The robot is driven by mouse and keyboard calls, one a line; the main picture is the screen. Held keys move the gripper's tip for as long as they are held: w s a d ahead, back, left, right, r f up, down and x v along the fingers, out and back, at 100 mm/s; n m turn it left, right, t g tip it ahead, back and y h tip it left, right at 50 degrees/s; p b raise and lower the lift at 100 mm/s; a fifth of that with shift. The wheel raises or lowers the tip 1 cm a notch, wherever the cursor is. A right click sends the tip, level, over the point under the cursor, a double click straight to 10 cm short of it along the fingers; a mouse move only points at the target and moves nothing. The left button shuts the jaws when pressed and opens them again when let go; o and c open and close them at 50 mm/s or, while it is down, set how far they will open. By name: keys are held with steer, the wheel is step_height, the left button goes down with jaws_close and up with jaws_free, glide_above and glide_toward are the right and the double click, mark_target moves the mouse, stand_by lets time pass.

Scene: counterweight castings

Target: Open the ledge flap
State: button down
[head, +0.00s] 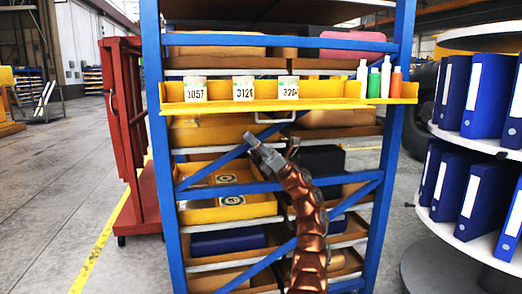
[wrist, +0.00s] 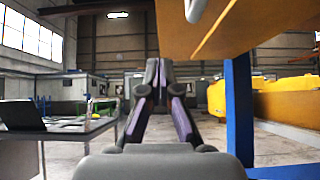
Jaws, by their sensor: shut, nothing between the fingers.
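The ledge flap (head: 330,104) is a yellow, tray-like ledge across the front of a blue rack. A pale bar handle (head: 274,120) hangs at its lower front edge. Three labelled pots (head: 243,89) and several small bottles (head: 374,82) stand on the ledge. My gripper (head: 252,140) is just below and left of the handle, apart from it, shut and empty. In the wrist view, my shut fingers (wrist: 158,70) point ahead. The ledge's underside (wrist: 235,30) is above and right of them, with part of the handle (wrist: 194,9) at the top edge.
The blue rack (head: 155,130) has diagonal braces and shelves of boxes and yellow bins (head: 230,207). A red cart (head: 125,130) stands close at left. A round stand with blue binders (head: 487,95) is close at right. Grey floor (head: 50,200) is open at left.

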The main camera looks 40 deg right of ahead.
steer(key=shift+w+a+r, duration=0.1)
steer(key=shift+a+r, duration=0.15)
steer(key=shift+r, duration=0.7)
steer(key=shift+w+a+r, duration=0.15)
steer(key=shift+a+r, duration=0.15)
steer(key=shift+r, duration=0.6)
steer(key=shift+w+a+r, duration=0.1)
steer(key=shift+a+r, duration=0.15)
steer(key=shift+r, duration=0.7)
